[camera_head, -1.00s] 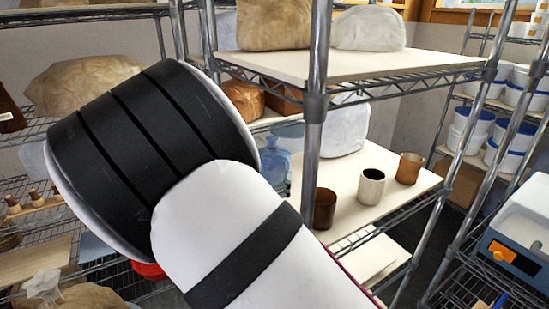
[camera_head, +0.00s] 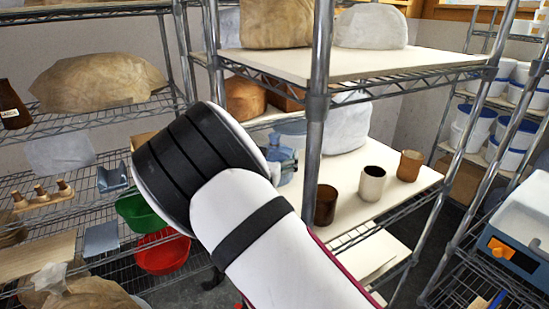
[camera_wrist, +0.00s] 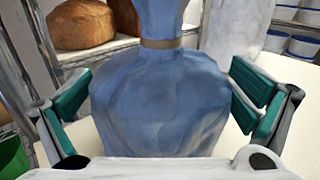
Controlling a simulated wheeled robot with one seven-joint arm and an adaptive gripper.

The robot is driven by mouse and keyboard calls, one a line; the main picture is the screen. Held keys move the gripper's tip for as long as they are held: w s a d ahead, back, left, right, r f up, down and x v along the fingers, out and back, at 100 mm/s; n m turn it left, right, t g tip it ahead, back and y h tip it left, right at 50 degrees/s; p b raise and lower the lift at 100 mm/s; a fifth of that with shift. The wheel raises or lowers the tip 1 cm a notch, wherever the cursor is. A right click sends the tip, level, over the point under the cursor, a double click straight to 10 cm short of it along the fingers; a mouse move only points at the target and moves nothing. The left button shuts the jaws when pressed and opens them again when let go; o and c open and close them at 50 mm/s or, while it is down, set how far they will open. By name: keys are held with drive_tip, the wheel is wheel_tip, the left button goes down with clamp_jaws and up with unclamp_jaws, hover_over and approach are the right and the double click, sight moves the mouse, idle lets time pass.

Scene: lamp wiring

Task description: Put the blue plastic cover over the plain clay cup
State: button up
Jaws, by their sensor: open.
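The blue plastic cover (camera_wrist: 160,100) fills the middle of the wrist view, a bunched bag shape with a tan band around its neck. It also shows in the head view (camera_head: 288,168), partly hidden behind my arm. My gripper (camera_wrist: 160,88) is open, with a green-padded finger on each side of the cover; I cannot tell whether they touch it.
A metal shelf post (camera_head: 316,110) rises in front of the cups' board, and an upper board (camera_head: 345,62) hangs above it. A white wrapped block (camera_head: 346,128) stands behind. Brown rounded lumps (camera_wrist: 80,25) lie at the back left. Bare board lies between cover and cups.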

drive_tip(key=c, duration=1.1)
